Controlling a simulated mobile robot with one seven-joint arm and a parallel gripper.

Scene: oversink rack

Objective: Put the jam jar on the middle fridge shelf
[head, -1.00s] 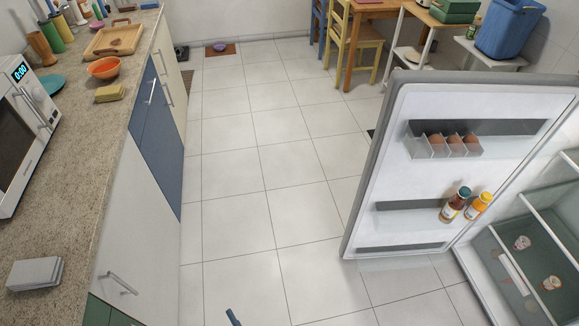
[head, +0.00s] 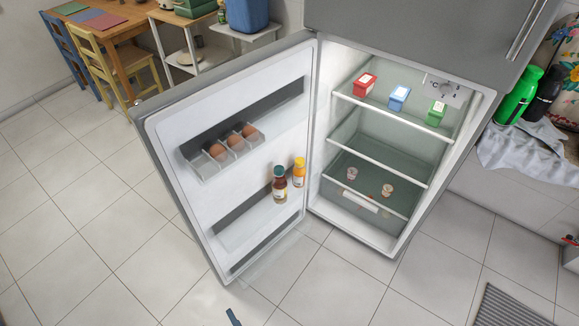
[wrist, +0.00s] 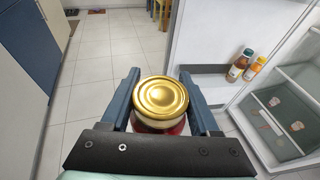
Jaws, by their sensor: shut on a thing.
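The jam jar (wrist: 161,97) has a round gold lid and a dark red body below it. In the wrist view it stands between the two blue fingers of my gripper (wrist: 160,76), which is shut on it. The lid hides most of the jar. The fridge (head: 318,120) stands open in the head view, its door swung to the left. Its middle shelf (head: 385,142) looks bare. In the head view only a small dark-blue tip of my arm or gripper shows at the bottom edge, and the jar is out of sight.
Red (head: 365,83), blue (head: 399,97) and green (head: 436,113) boxes stand on the top shelf. The open door (head: 240,205) holds eggs and two bottles (head: 280,185). The tiled floor (head: 90,230) before the fridge is clear.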

